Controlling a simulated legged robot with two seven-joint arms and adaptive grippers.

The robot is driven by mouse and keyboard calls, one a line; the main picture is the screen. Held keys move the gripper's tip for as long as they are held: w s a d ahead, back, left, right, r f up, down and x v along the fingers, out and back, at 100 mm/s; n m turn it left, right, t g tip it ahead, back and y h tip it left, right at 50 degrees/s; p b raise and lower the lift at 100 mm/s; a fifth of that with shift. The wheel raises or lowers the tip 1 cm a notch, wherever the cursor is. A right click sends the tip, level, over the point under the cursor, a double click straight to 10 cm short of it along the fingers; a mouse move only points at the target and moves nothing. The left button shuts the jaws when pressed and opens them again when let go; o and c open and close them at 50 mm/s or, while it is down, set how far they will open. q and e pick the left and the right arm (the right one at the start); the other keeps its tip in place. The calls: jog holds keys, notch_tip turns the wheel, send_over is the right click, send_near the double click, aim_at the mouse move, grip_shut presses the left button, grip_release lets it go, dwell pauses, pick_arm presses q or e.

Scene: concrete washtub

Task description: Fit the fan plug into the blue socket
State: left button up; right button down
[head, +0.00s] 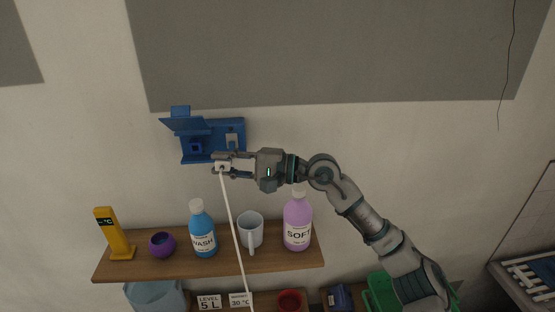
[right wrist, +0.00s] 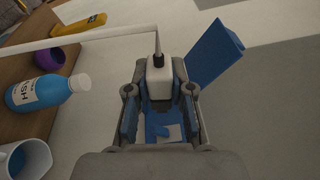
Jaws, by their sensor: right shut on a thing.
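The blue socket (head: 197,147) is mounted on the wall above the shelf, with its lid tilted open at the left. A grey switch shows on its right part. My right gripper (head: 222,162) is shut on the white fan plug (head: 221,167), just below and in front of the socket. The plug also shows between the fingers in the right wrist view (right wrist: 158,77), with part of the blue socket (right wrist: 214,54) behind it. The white cord (head: 234,225) hangs from the plug past the shelf. I cannot tell whether plug and socket touch. My left gripper is not in view.
The wooden shelf (head: 173,263) below holds a yellow thermometer stand (head: 117,235), a purple pot (head: 161,244), a blue WASH bottle (head: 202,231), a mug (head: 250,229) and a purple SOFT bottle (head: 297,222). The wall right of the socket is bare.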

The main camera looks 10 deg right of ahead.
jog(key=s+a+f+n, duration=0.2)
jog(key=a+n, duration=0.1)
jog(key=a, duration=0.7)
jog(key=w+d, duration=0.3)
jog(key=w, duration=0.4)
jog(key=shift+d+r, duration=0.25)
jog(key=shift+d, duration=0.1)
dwell(2.9)
